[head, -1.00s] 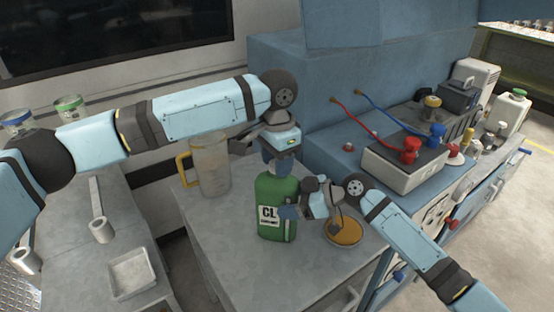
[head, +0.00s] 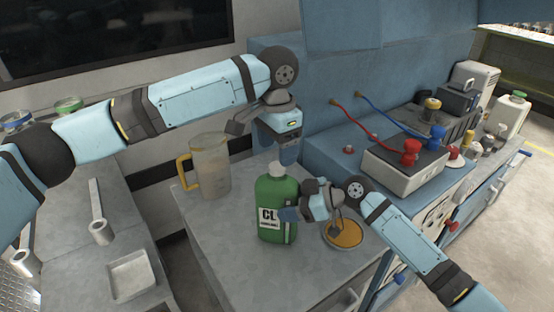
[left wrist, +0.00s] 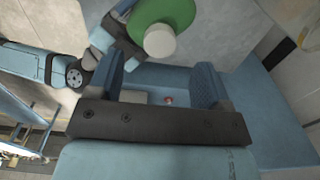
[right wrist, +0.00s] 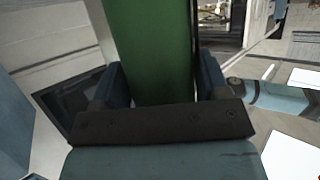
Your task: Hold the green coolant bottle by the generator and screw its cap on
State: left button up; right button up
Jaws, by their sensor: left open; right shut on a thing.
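The green coolant bottle (head: 272,222) with its "CL" label stands upright on the grey bench top (head: 225,262). Its white cap (head: 277,168) sits on the neck; how tightly, I cannot tell. It also shows in the left wrist view (left wrist: 160,43). My right gripper (head: 288,214) is shut around the bottle's body from the right; the green side fills the space between its fingers in the right wrist view (right wrist: 160,75). My left gripper (head: 289,157) is open and empty, pointing down, above and slightly behind the cap and apart from it.
A clear jug with a yellow handle (head: 211,168) stands left of the bottle. An orange round dish (head: 343,234) lies right of it, below my right wrist. The blue generator housing (head: 315,135) rises close behind. Red and blue cables (head: 362,125) run to a battery box.

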pick_arm(q)
notch_tip(320, 180, up, 8)
jog(key=shift+f, duration=0.15)
pick_arm(e)
jog(key=o, duration=1.8)
pick_arm(q)
jog(key=shift+f, duration=0.3)
pick_arm(e)
jog(key=v, duration=1.3)
jog(key=shift+d, duration=0.35)
jog(key=shift+s+r, duration=0.1)
jog(key=shift+r, duration=0.05)
